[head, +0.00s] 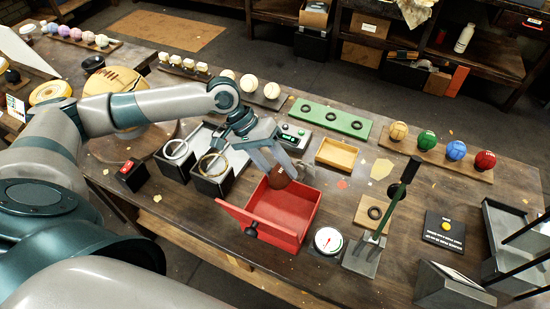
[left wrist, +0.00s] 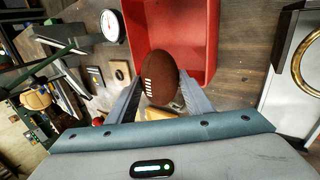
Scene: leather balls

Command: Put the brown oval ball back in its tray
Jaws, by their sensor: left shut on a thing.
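The brown oval ball (head: 280,179) has white laces, which show in the left wrist view (left wrist: 160,78). My left gripper (head: 282,172) is shut on it, one finger on each side. The ball is over the back part of an open red box (head: 301,205); I cannot tell whether it touches the box. In the left wrist view the red box (left wrist: 199,40) lies behind the ball. A small empty yellow tray (head: 338,155) is just behind and right of the red box. My right gripper is in neither view.
A green board with black rings (head: 330,118) and a rack of coloured balls (head: 437,147) stand behind. Right of the red box are a round dial (head: 328,240) and a lever press (head: 388,215). Ring-topped boxes (head: 211,170) stand left.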

